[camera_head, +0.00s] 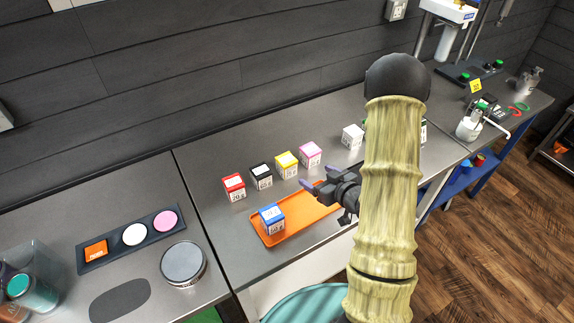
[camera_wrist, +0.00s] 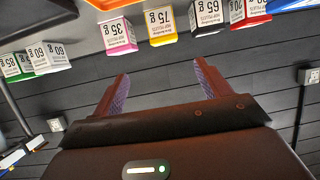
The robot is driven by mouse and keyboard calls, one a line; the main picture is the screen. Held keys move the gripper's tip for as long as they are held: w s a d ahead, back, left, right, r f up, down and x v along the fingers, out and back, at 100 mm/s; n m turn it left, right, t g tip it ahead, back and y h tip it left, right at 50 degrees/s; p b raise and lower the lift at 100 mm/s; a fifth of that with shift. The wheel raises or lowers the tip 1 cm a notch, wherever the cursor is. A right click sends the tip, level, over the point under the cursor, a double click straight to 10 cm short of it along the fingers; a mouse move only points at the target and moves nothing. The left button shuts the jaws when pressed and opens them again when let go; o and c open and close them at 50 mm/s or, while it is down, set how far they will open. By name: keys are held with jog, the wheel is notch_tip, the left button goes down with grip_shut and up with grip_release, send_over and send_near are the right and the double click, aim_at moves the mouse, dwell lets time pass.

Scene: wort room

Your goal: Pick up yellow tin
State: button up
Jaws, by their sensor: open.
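The yellow tin (camera_head: 287,164) stands on the grey counter in a row, between the black tin (camera_head: 261,176) on its left and the pink tin (camera_head: 310,154) on its right. In the wrist view the yellow tin (camera_wrist: 160,24) shows at the top, upside down, with a "75 g" label. My gripper (camera_head: 312,187) is open and empty in front of the row, over the right part of the orange tray (camera_head: 267,238). In the wrist view my open fingers (camera_wrist: 160,88) are apart from every tin.
A red tin (camera_head: 234,187) stands at the row's left end and a blue tin (camera_head: 271,218) stands on the orange tray. A white tin (camera_head: 352,136) is farther right. A round grey-topped container (camera_head: 183,263) stands on the left counter. A dark wall runs behind the counter.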

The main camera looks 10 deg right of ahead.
aim_at(290, 163)
jog(key=p+x, duration=0.3)
jog(key=x, duration=0.8)
jog(key=shift+a, duration=0.15)
jog(key=shift+w+a+f+p, duration=0.1)
jog(key=shift+w+a+p, duration=0.2)
jog(key=shift+p, duration=0.35)
jog(key=p+x, duration=0.2)
jog(key=x, duration=0.1)
jog(key=shift+a, duration=0.25)
jog(key=shift+w+a+f, duration=0.15)
jog(key=shift+w+f, duration=0.25)
jog(key=shift+w, duration=0.05)
jog(key=c, duration=1.1)
